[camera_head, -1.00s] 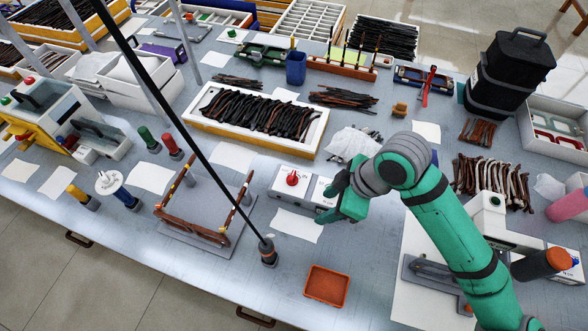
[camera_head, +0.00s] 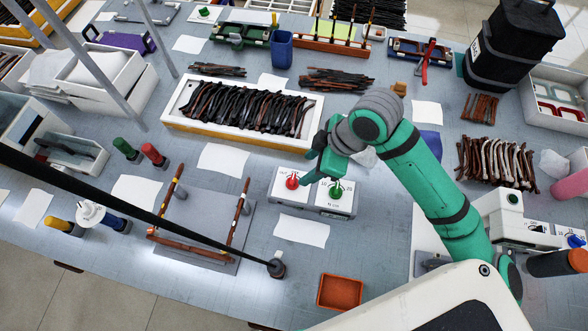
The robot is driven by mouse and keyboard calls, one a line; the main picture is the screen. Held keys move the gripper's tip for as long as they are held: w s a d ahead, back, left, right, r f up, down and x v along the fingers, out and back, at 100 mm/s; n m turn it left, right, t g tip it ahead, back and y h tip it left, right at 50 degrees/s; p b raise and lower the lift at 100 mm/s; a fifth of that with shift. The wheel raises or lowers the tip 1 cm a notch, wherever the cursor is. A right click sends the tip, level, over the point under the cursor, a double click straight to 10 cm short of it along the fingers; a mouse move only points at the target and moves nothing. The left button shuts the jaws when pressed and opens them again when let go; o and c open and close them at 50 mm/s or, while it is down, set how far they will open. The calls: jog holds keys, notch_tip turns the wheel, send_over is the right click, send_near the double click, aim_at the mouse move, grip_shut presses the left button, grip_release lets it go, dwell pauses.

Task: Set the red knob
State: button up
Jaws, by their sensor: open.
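The red knob (camera_head: 292,183) sits on the left part of the top of a small white control box (camera_head: 318,204) in the middle of the table. A green knob (camera_head: 336,191) sits on the same box to its right, with scale markings around both. My gripper (camera_head: 312,172) is open above the back of the box, between the knobs and close to the red one. I cannot tell whether a finger touches the red knob. My arm comes in from the right and hides part of the table behind the box.
A white tray (camera_head: 182,118) of dark temple pieces lies behind the box. An orange tray (camera_head: 340,306) lies in front. A white paper sheet (camera_head: 302,230) lies before the box.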

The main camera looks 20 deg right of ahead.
aim_at(293, 179)
jog(key=x, duration=0.9)
jog(key=shift+w+a, duration=0.1)
jog(key=c, duration=1.1)
